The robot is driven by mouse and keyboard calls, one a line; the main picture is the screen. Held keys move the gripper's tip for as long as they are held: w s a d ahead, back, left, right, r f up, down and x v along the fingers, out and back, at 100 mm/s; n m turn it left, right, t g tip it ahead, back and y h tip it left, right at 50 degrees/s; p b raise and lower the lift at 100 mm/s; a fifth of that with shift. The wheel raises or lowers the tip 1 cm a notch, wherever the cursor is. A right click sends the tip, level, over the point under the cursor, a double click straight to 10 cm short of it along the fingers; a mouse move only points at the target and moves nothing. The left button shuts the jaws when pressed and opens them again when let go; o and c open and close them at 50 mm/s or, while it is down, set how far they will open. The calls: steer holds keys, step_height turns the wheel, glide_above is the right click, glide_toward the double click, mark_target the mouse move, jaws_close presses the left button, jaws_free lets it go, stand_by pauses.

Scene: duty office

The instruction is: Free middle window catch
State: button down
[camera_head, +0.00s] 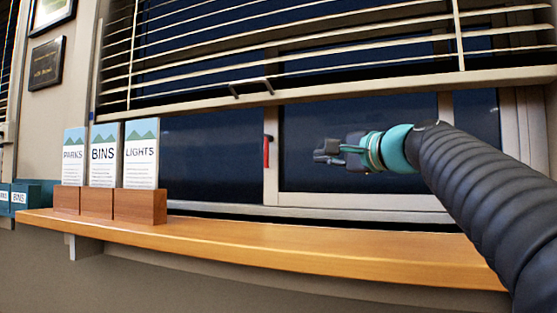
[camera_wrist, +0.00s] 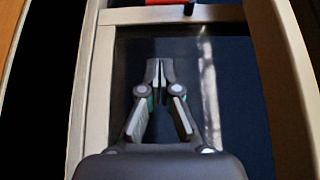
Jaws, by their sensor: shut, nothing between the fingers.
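The window catch is a red handle (camera_head: 266,151) on the upright frame bar at the left of the middle pane. It hangs about vertical in the head view. A red piece of it (camera_wrist: 168,2) shows at the top edge of the wrist view, beyond the pale frame bar. My gripper (camera_head: 318,156) is in front of the dark middle pane (camera_head: 340,115), to the right of the red handle and apart from it. In the wrist view my gripper (camera_wrist: 160,62) has its fingertips together with nothing between them, pointing towards the bar with the red piece.
A wooden sill (camera_head: 300,245) runs below the window. Three cards in wooden blocks, PARKS (camera_head: 73,157), BINS (camera_head: 103,155) and LIGHTS (camera_head: 141,155), stand at its left. Blinds (camera_head: 300,62) hang over the upper window, with their bottom rail (camera_head: 330,92) above my gripper.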

steer(key=s+a+p+x, duration=0.1)
steer(key=a+p+x, duration=0.1)
steer(key=x, duration=1)
steer(key=shift+a, duration=0.4)
